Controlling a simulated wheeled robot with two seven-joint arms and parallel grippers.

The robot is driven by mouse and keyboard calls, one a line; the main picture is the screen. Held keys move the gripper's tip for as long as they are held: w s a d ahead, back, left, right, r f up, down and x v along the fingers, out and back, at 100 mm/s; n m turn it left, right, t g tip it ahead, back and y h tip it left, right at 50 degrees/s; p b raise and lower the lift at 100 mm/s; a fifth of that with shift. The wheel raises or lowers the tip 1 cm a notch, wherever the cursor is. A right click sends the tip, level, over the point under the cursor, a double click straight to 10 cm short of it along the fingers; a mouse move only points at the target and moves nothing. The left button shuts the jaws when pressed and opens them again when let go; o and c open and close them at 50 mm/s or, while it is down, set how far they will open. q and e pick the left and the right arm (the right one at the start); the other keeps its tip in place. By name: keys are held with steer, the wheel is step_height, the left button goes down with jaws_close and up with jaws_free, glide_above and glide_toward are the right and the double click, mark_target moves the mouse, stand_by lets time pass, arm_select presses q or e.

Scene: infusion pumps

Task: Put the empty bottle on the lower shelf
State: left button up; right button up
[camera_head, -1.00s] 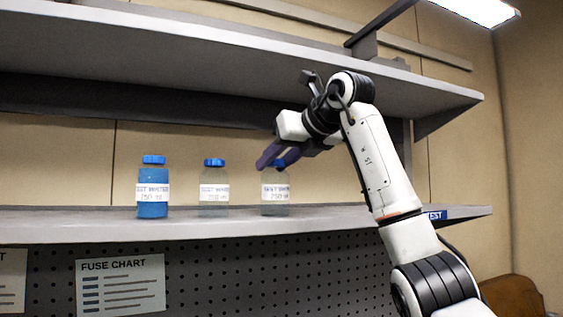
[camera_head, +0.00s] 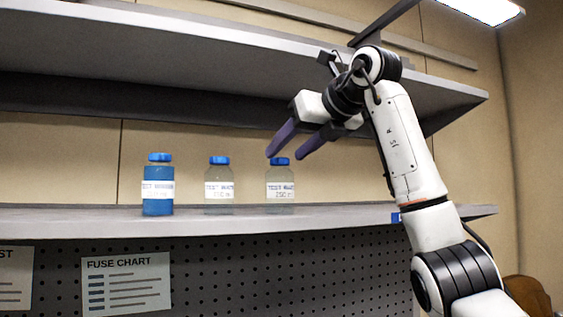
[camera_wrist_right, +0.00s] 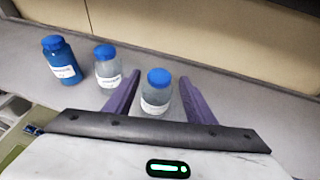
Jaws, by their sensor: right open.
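Three capped bottles stand upright in a row on the shelf board (camera_head: 340,218). The left one is a blue-filled bottle (camera_head: 158,190). The middle clear bottle (camera_head: 219,195) and right clear bottle (camera_head: 280,195) have blue caps and white labels; I cannot tell whether either holds clear liquid. My right gripper (camera_head: 287,153) is open and empty, its purple fingers by the right bottle's cap. In the right wrist view, the right bottle (camera_wrist_right: 157,97) shows between the spread fingers (camera_wrist_right: 159,76), with the middle bottle (camera_wrist_right: 108,70) outside them. My left gripper is out of view.
An upper shelf (camera_head: 200,50) overhangs the row. A pegboard (camera_head: 300,275) with a fuse chart (camera_head: 126,284) is below the board. In the wrist view, partly hidden items (camera_wrist_right: 12,108) lie lower at the left.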

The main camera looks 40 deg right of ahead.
steer(key=v, duration=0.7)
steer(key=shift+s+b, duration=0.2)
steer(key=shift+b, duration=0.15)
